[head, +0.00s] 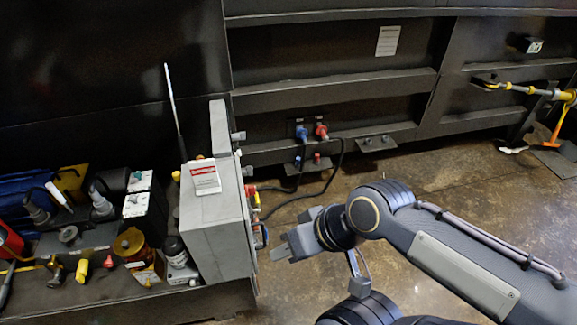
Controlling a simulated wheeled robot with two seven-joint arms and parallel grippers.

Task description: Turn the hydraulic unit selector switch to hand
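The grey control box (212,225) of the hydraulic unit stands at left centre, with a small white-and-red sign (204,177) on its top. Its front faces right and is seen almost edge-on. Small coloured controls (257,215) stick out from that face; I cannot tell which one is the selector switch or how it is set. My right gripper (281,252) is just right of the box face, close to the lower controls, with a small gap visible. It holds nothing that I can see. Its finger opening is too small to judge. My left gripper is out of the picture.
Hydraulic parts crowd the unit's top at left, including an amber bowl (130,244) and a yellow knob (82,271). A black cable (331,180) runs from wall sockets (311,132) toward the box. Floor is open at centre right; a yellow-handled tool (525,91) is on the wall.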

